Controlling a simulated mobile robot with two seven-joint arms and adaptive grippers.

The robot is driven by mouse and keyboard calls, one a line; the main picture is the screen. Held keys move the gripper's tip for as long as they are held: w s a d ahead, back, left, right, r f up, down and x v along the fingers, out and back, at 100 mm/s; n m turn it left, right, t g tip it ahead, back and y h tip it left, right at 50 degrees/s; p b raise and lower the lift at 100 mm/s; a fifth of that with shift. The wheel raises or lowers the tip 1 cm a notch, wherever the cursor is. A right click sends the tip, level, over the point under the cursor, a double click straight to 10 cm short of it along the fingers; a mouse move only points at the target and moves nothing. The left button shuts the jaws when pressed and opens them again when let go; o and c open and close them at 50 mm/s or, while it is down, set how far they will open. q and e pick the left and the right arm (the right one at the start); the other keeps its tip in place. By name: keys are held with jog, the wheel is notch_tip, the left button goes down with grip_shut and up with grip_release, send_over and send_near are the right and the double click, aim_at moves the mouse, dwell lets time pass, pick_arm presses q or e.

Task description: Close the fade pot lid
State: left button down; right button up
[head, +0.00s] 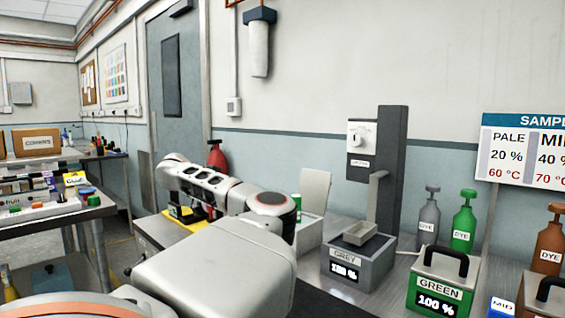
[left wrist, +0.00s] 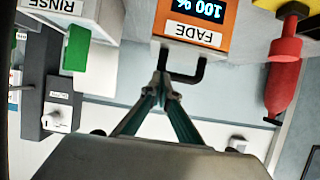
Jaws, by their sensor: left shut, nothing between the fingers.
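The orange fade pot (left wrist: 193,38) shows upside down at the top of the left wrist view, with its FADE label and a lit display. Its black handle (left wrist: 187,77) sticks out past the label edge. The handle appears low against the pot; the lid's surface is hidden, so I cannot tell its exact angle. My left gripper (left wrist: 163,78) is shut and empty, its fingertips beside one end of the handle. I cannot tell whether they touch. In the head view my left arm hides the fade pot and the gripper. My right gripper is out of view.
A white rinse box (left wrist: 70,14) stands on one side of the fade pot, a red bottle (left wrist: 284,75) on the other. Along the bench stand a grey pot (head: 345,272), a green pot (head: 436,297) and dye bottles (head: 464,222). A tall dark stand (head: 391,170) rises behind.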

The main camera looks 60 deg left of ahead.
pick_arm(q)
jog(key=shift+s+d+f, duration=0.1)
jog(key=shift+s+f, duration=0.2)
jog(key=shift+f, duration=0.65)
jog(key=shift+s+d+f, duration=0.1)
jog(key=shift+s+f, duration=0.15)
jog(key=shift+f, duration=0.65)
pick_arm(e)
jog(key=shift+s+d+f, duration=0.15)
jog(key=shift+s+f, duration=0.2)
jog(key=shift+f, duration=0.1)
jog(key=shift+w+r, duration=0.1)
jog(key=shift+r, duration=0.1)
